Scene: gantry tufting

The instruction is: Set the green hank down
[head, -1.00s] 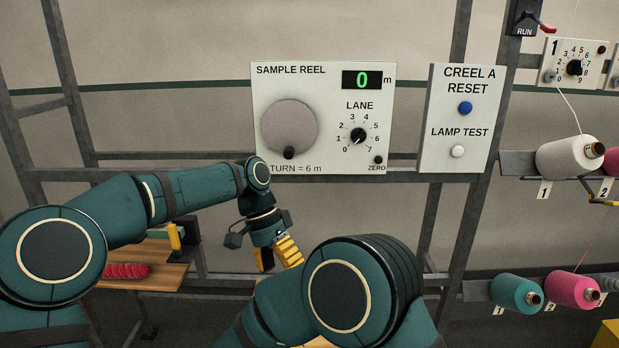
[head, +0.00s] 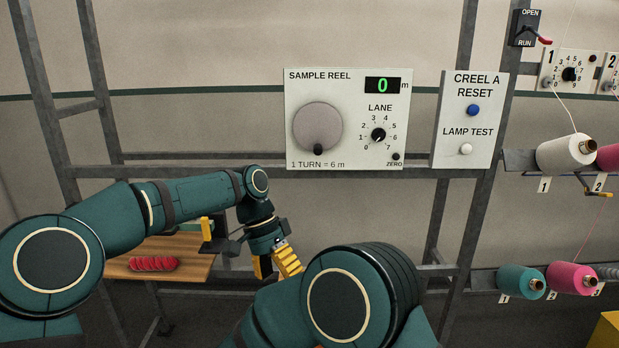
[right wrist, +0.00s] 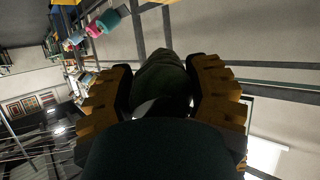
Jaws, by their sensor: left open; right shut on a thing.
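The green hank (right wrist: 160,78) shows dark green in the right wrist view, between the yellow fingers of my right gripper (right wrist: 160,98), which is shut on it. Its near end is partly covered by the gripper's dark body. In the head view I cannot see the hank or the right gripper; my arm link blocks the lower middle. My left gripper (head: 276,262) is open, pointing down with yellow fingers, right of the wooden table. I see nothing held in it.
A wooden table (head: 190,268) at the left bears a red hank (head: 153,264); its left side is partly behind my left arm. A frame rail (head: 400,172) with the sample reel panel (head: 345,150) runs behind. Yarn cones (head: 520,282) stand at the right.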

